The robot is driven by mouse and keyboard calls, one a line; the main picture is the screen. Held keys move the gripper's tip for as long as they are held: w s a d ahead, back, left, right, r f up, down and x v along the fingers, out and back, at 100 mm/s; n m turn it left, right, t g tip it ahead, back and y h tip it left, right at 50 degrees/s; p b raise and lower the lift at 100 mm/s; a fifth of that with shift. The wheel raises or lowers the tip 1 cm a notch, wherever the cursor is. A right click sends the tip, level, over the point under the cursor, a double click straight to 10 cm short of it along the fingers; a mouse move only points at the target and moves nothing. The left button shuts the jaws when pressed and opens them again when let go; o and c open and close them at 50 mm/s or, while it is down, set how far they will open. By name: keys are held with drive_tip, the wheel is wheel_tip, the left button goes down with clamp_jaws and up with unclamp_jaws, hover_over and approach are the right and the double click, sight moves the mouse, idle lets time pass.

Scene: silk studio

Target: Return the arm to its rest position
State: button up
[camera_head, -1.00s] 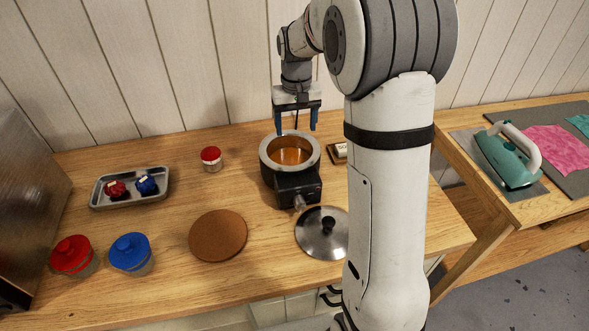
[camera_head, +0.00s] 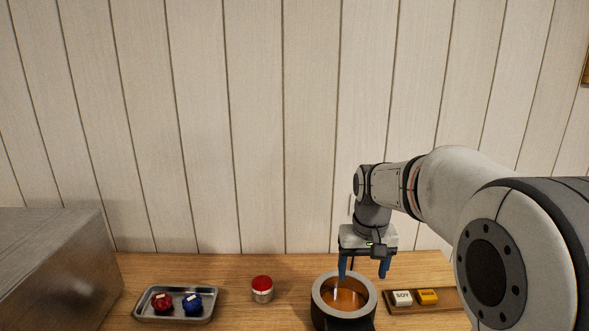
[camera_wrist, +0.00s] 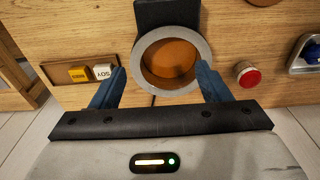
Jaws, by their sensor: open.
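My gripper (camera_head: 364,268) hangs above and just behind the pot in the head view, its blue fingers apart and nothing between them. My arm reaches in from the right. In the wrist view my gripper (camera_wrist: 158,88) also shows with its two fingers spread, and the pot (camera_wrist: 137,62) appears beyond and between them. The pot (camera_head: 318,300) is grey with orange-brown liquid inside, and its lower part is cut off in the head view.
A metal tray (camera_head: 140,312) holds a red and a blue item at left. A red-lidded jar (camera_head: 262,290) stands between tray and pot. A wooden holder (camera_head: 448,306) with a white SOY block (camera_head: 402,298) and a yellow block (camera_head: 427,297) is right of the pot. A panelled wall (camera_head: 250,120) stands behind.

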drive_tip(key=s+f+t, duration=0.1)
drive_tip(key=s+t, duration=0.1)
drive_tip(key=s, duration=1.7)
drive_tip(key=shift+s+f, duration=0.2)
drive_tip(key=shift+s, duration=0.2)
